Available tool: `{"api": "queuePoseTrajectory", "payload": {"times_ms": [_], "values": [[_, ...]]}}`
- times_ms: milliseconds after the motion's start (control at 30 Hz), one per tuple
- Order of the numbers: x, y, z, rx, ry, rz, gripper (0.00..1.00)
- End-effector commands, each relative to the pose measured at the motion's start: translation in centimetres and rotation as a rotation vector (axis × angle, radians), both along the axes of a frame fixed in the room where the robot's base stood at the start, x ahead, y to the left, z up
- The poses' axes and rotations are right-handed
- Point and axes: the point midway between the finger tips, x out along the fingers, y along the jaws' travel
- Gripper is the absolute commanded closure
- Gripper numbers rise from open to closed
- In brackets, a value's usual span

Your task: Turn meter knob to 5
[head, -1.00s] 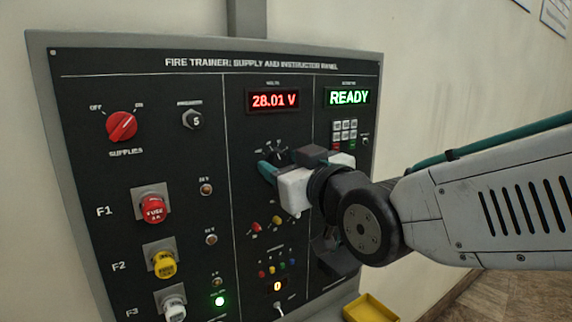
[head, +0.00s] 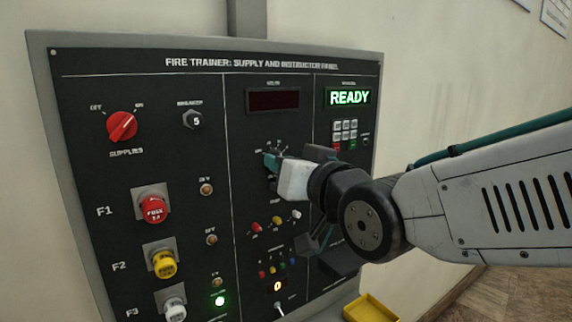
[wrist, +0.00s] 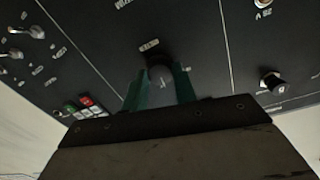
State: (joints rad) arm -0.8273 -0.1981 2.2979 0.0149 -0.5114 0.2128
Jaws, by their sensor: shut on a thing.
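The dark round meter knob (wrist: 160,76) sits between the two green fingers of my gripper (wrist: 159,88) in the wrist view, and the fingers are shut on it. In the head view my gripper (head: 269,162) reaches the middle column of the panel (head: 237,120), and its fingers and white housing hide most of the knob. Some dial marks show just above the fingers, but their numbers are too small to read. The volts display (head: 273,101) above the knob is dark.
A green READY display (head: 349,97) and a keypad (head: 345,130) are right of the knob. The red supplies knob (head: 122,127) and fuse holders are at the left. Small coloured sockets lie below my gripper. A yellow tray (head: 370,308) is at the bottom.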

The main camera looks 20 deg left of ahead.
Motion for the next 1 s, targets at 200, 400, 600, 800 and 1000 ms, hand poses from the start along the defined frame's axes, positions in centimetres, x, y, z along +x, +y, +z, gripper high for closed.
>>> {"api": "queuePoseTrajectory", "payload": {"times_ms": [200,400,600,800,1000], "values": [[0.01,-0.03,0.04,0.133,0.155,-0.001,0.95],[0.03,-0.06,0.06,0.256,0.299,-0.001,0.95],[0.05,-0.07,0.08,0.378,0.443,-0.001,0.95],[0.05,-0.08,0.08,0.49,0.573,-0.002,0.95],[0.06,-0.08,0.08,0.578,0.677,-0.002,0.95]]}}
